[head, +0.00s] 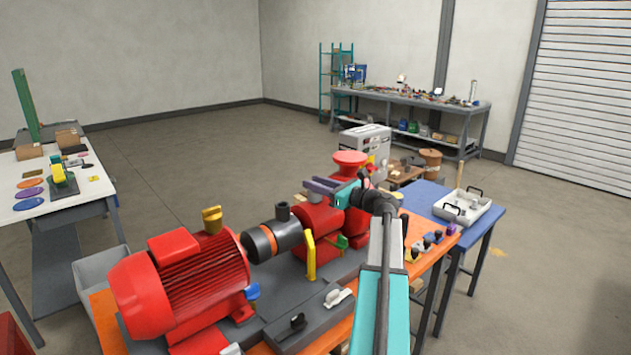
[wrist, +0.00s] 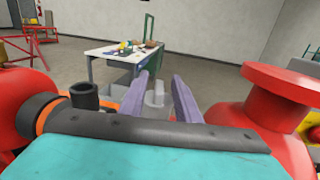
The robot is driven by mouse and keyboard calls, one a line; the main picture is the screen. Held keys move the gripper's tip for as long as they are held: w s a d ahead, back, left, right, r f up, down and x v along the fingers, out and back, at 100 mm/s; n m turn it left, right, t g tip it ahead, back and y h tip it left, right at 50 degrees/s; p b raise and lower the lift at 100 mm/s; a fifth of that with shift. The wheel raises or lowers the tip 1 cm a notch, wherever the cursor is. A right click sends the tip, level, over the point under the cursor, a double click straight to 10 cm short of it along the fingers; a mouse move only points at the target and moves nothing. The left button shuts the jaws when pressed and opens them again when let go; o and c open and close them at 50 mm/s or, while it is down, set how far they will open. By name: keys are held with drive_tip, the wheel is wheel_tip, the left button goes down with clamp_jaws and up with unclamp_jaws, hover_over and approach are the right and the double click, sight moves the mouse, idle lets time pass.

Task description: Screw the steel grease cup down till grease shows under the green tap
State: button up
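My gripper (head: 320,186) is over the red pump casing at the middle of the skid, its purple fingers pointing left in the head view. In the wrist view the fingers (wrist: 157,84) stand apart, with a light grey cup (wrist: 156,97), likely the steel grease cup, showing between them. Gaps show on both sides of it; I cannot tell how deep it sits between the fingers. The head view does not show this cup clearly. The green tap (head: 342,241) is low on the red casing, partly hidden. No grease is visible there.
A dark cup (head: 282,212) stands on the black housing, left of the gripper; a brass cup (head: 212,218) tops the red motor (head: 180,285). A yellow handle (head: 310,256) rises in front. A red flange (wrist: 290,82) stands close on the right in the wrist view.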

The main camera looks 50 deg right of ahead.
drive_tip(key=shift+w, duration=0.35)
clamp_jaws()
